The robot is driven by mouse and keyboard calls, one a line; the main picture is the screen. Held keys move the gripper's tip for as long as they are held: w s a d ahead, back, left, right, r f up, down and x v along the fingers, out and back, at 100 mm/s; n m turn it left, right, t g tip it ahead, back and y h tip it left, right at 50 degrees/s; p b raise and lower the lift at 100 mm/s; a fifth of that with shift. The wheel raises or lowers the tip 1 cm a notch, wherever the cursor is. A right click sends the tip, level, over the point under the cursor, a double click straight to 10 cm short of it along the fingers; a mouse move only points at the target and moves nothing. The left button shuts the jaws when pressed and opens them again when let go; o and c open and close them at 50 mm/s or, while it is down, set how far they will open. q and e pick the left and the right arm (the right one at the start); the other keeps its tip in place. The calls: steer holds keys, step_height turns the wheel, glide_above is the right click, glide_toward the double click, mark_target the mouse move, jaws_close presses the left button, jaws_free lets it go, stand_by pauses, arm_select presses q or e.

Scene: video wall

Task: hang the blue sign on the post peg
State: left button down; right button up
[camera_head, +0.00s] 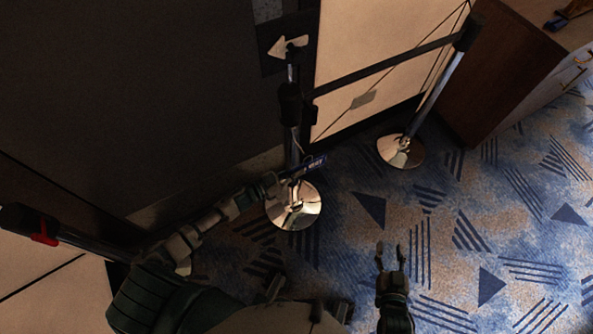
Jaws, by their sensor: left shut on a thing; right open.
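The blue sign (305,168) is a thin dark-blue strip with light lettering, seen nearly edge-on and tilted up to the right. My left gripper (276,184) is shut on its left end. A thin cord or wire shows just above the sign. In the picture the sign crosses in front of the lower part of the near post (291,107); I cannot tell whether they touch. The post stands on a shiny round base (294,207). I cannot make out the peg clearly. My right gripper (390,258) is open and empty above the carpet, right of and below the sign.
A black belt (385,67) runs to a second post (436,93) at the right. A wooden cabinet (510,75) stands behind it. A red-marked black bar (43,233) is at left. The carpet (440,210) at right is clear.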

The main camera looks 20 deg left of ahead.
arm_select(q)
steer(key=shift+w+a, duration=0.1)
steer(key=shift+w+a, duration=0.9)
steer(key=shift+a, duration=0.25)
steer(key=shift+w+a+f+b, duration=0.25)
steer(key=shift+a+f+b, duration=0.1)
steer(key=shift+f+b, duration=0.25)
steer(key=shift+r, duration=0.1)
steer(key=shift+w+f, duration=0.1)
steer(key=shift+f, duration=0.3)
stand_by(0.6)
